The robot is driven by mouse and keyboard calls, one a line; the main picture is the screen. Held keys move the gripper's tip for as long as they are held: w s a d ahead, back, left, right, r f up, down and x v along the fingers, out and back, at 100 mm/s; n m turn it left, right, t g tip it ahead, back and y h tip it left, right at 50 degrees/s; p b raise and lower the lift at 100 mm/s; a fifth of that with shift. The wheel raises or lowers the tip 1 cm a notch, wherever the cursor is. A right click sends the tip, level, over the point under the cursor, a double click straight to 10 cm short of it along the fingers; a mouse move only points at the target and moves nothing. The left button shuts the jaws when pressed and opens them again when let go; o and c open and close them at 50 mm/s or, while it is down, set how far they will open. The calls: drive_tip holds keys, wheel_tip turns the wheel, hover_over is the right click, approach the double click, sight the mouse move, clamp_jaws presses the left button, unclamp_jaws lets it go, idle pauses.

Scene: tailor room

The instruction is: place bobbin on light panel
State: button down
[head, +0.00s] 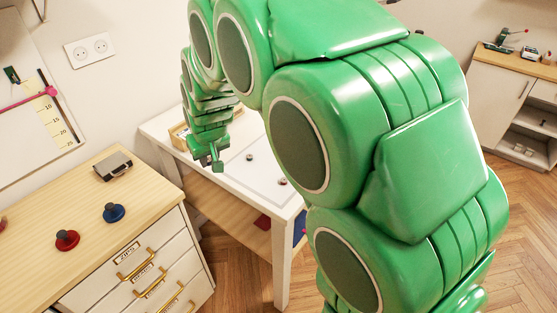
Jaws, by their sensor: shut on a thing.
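My gripper (214,160) is small and far off in the head view. It hangs pointing down above the left part of the white table and is shut on a small dark thing, probably the bobbin (217,165); its shape is hard to make out. The pale, flat top of the white table, probably the light panel (237,171), lies below and to the right of my gripper. Two small dark round things, like bobbins, sit on this top: one (249,156) near the middle and one (282,182) near the right edge.
A wooden-topped drawer cabinet (150,203) stands at left with a red-based knob (67,240), a blue-based knob (114,212) and a grey box (113,166). A wooden tray (179,134) is behind my gripper.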

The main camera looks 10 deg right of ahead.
drive_tip(key=w+d+m+h, duration=0.2)
drive_tip(key=d+m, duration=0.4)
drive_tip(key=d, duration=2.5)
drive_tip(key=w+f, duration=0.2)
drive_tip(key=w, duration=0.2)
drive_tip(key=w+f, duration=0.3)
drive_tip(key=w, duration=0.1)
drive_tip(key=w+f, duration=0.3)
drive_tip(key=w, duration=0.1)
drive_tip(key=shift+d, duration=0.4)
drive_tip(key=shift+w+d+f+t, duration=0.1)
drive_tip(key=shift+w+f+t, duration=0.2)
drive_tip(key=shift+w+f, duration=0.4)
drive_tip(key=shift+f, duration=1.45)
drive_tip(key=shift+f, duration=0.1)
drive_tip(key=c, duration=1)
unclamp_jaws()
